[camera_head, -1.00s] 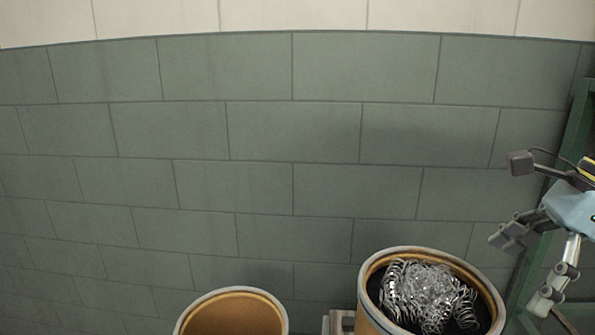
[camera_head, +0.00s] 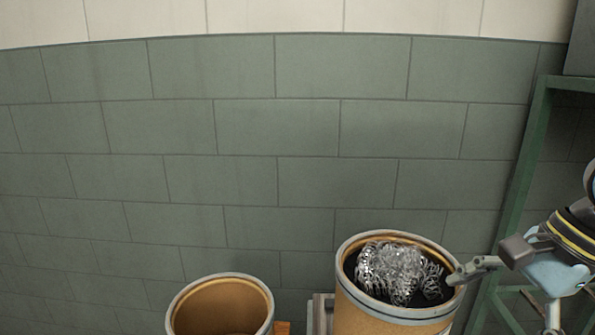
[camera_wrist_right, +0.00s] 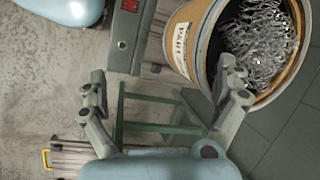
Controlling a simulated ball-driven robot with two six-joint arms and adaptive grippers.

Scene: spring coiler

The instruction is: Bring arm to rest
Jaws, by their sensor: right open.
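My right gripper (camera_head: 505,298) is at the right edge in the head view, beside the drum of metal coils. One finger points left and overlaps the drum's right rim in the picture; I cannot tell if it touches. In the right wrist view the gripper (camera_wrist_right: 165,75) is open, its two fingers spread wide with nothing between them. My left gripper is in neither view.
A drum (camera_head: 385,310) full of shiny metal coils (camera_head: 395,272) stands lower right; the wrist view shows it (camera_wrist_right: 187,20) with a label. An open drum (camera_head: 222,283) stands to its left. A green frame (camera_head: 518,190) stands at right. The tiled wall is bare.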

